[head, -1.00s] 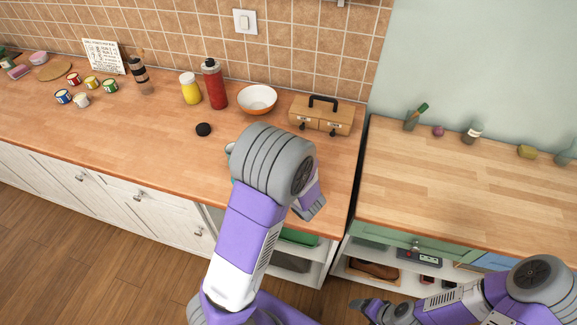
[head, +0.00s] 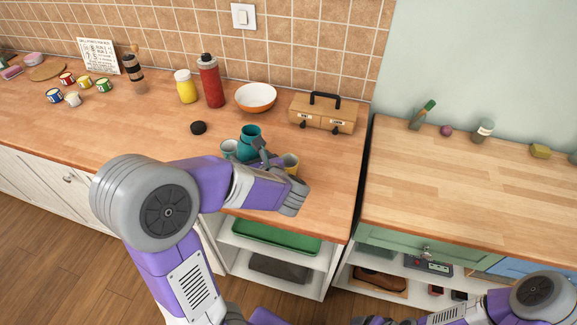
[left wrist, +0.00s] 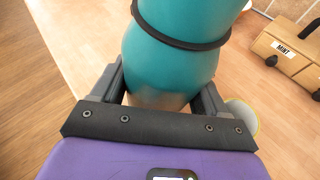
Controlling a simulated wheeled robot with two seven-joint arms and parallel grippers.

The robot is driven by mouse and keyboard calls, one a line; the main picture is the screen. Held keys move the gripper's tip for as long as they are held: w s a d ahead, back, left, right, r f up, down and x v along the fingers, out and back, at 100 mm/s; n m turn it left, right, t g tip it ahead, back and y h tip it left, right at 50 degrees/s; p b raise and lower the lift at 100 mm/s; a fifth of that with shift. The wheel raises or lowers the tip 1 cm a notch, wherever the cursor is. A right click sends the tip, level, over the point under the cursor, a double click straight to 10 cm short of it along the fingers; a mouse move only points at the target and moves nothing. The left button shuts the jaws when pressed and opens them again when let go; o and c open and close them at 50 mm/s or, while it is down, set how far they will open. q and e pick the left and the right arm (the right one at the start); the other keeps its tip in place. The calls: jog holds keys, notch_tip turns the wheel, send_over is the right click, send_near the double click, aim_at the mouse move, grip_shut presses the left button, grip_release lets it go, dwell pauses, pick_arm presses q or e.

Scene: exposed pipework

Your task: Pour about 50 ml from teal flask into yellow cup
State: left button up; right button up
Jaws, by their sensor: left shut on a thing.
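The teal flask (head: 249,132) is on the near part of the left counter, open end up and roughly upright. My left gripper (head: 260,152) is shut around it; in the left wrist view the flask (left wrist: 172,70), with a dark band, fills the space between the fingers (left wrist: 160,95). I cannot tell whether its base touches the counter. The yellow cup (head: 291,161) stands just right of the flask, partly hidden by my left gripper; its pale rim shows in the left wrist view (left wrist: 245,118). My right gripper (head: 372,320) is low at the bottom edge, cut off.
A yellow jar (head: 186,87), red bottle (head: 210,82), orange bowl (head: 256,97) and wooden drawer box (head: 323,113) line the back. Bare counter lies to the left.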

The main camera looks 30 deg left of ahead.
aim_at(247, 140)
pick_arm(q)
jog(key=shift+a+f+n+t+h+b, duration=0.15)
jog(key=shift+n+t+h+b, duration=0.15)
jog(key=shift+n+b, duration=0.35)
notch_tip(247, 140, up, 7)
jog(key=p, duration=0.4)
